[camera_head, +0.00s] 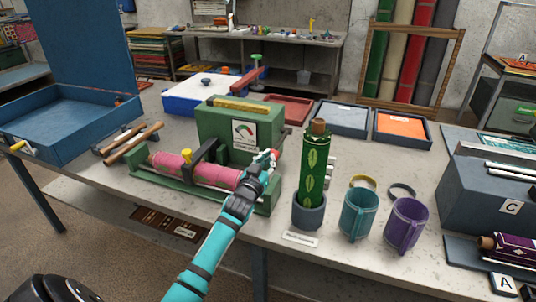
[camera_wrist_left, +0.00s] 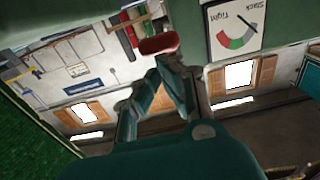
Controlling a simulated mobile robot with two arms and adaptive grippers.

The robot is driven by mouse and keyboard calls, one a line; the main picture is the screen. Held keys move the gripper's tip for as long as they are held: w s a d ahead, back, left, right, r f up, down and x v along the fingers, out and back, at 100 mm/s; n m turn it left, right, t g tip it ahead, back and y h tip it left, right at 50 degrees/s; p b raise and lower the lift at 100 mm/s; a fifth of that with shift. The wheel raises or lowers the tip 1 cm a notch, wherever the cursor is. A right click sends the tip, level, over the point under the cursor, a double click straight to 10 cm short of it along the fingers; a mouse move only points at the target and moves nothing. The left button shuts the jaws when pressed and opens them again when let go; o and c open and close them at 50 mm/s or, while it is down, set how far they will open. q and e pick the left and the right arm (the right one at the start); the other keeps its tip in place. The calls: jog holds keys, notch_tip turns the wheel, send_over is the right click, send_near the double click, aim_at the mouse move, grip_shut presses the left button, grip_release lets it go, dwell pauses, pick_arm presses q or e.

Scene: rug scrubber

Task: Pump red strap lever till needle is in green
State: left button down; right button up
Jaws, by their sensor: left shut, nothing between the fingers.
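The red strap lever (camera_head: 273,155) shows at the right end of the green roller stand, beside the green gauge box (camera_head: 215,125). Its rounded red end (camera_wrist_left: 158,44) is just beyond my fingertips in the left wrist view. My left gripper (camera_head: 264,163) is shut and empty, close to the lever; I cannot tell whether they touch. The gauge (camera_head: 244,136) is upside down in the left wrist view (camera_wrist_left: 236,30), with Slack and Tight labels and red and green bands. Its thin dark needle seems to lie toward the Slack side, off the green. My right gripper is not in view.
A pink roll (camera_head: 190,170) lies in the stand under a black strap. A green patterned roll (camera_head: 312,165) stands upright in a grey cup, right of my left gripper. Teal (camera_head: 359,215) and purple (camera_head: 405,225) cups stand further right. A blue tray (camera_head: 60,125) is at the left.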

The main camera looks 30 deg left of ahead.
pick_arm(q)
jog(key=f+b+v, duration=0.1)
jog(key=b+v, duration=0.2)
jog(key=v, duration=0.7)
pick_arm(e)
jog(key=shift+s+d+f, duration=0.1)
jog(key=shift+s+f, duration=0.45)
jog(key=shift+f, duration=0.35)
pick_arm(q)
jog(key=shift+s+d, duration=0.15)
jog(key=shift+f, duration=0.1)
